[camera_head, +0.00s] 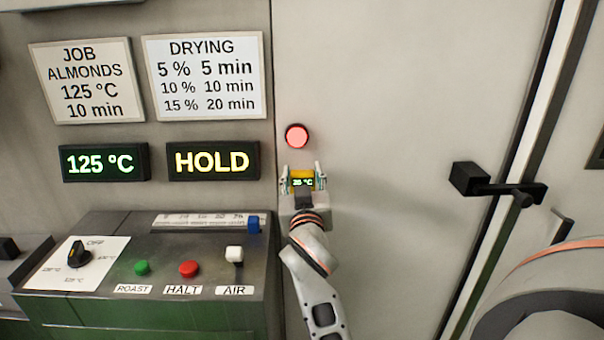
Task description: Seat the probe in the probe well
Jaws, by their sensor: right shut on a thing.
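My right gripper (303,181) is in front of the pale panel, right of the HOLD display. The digits are too small to read surely. A round red disc or light (297,136) sits on the panel just above the gripper. No opening that I can name as the probe well is clearly visible. The probe's far end is hidden. My left gripper is not in view.
A control box (255,280) at lower left carries a dial (78,254), a green button (142,267), a red button (188,268), a white AIR lever (234,255) and a blue slider (253,224). A black door handle (495,187) juts out at right. The panel between is clear.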

